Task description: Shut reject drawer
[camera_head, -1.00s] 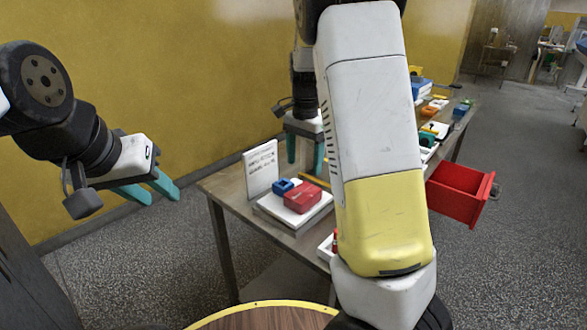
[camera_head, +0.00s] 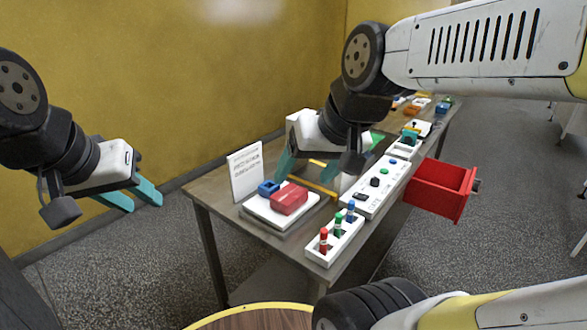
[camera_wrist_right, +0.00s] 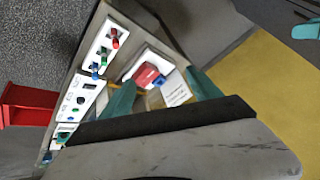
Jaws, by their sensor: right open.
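The red reject drawer (camera_head: 441,190) juts out from the right side of the table, pulled open, with a dark knob on its outer end. It also shows in the right wrist view (camera_wrist_right: 28,105) at the left edge. My right gripper (camera_head: 300,166) hangs over the table, left of the drawer and well apart from it. Its teal fingers are spread and empty in the right wrist view (camera_wrist_right: 160,98). My left gripper (camera_head: 136,195) is off the table's left side, far from the drawer. Its two teal fingers stand apart with nothing between them.
On the table (camera_head: 215,189) are a white sign (camera_head: 246,172), a white tray with a red box (camera_head: 289,199) and blue block, a marker rack (camera_head: 335,240), and a button panel (camera_head: 377,187). More small items stand at the far end. Floor right of the drawer is clear.

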